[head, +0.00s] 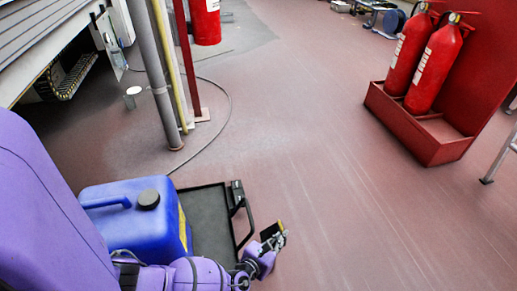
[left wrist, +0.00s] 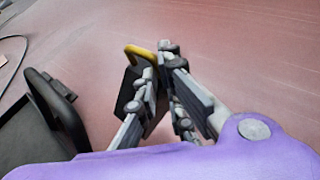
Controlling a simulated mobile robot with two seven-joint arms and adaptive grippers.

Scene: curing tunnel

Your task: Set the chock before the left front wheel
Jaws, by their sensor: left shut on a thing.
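My left gripper (head: 272,246) is shut on a dark chock (head: 269,231) with a yellow end, held beyond the right side of a black flat cart (head: 212,224). In the left wrist view the gripper's fingers (left wrist: 163,72) close around the chock (left wrist: 127,92), and its yellow handle-like part (left wrist: 140,50) points away. The cart's bar handle (head: 242,222) is just left of the gripper; it also shows in the left wrist view (left wrist: 66,112). No cart wheel can be made out. Whether the chock touches the floor is unclear. My right gripper is not in view.
A blue canister (head: 140,222) stands on the cart. A grey post (head: 155,75) and a cable (head: 222,125) lie beyond it. A red stand (head: 415,128) with two extinguishers (head: 436,65) is at the right. The floor between is clear.

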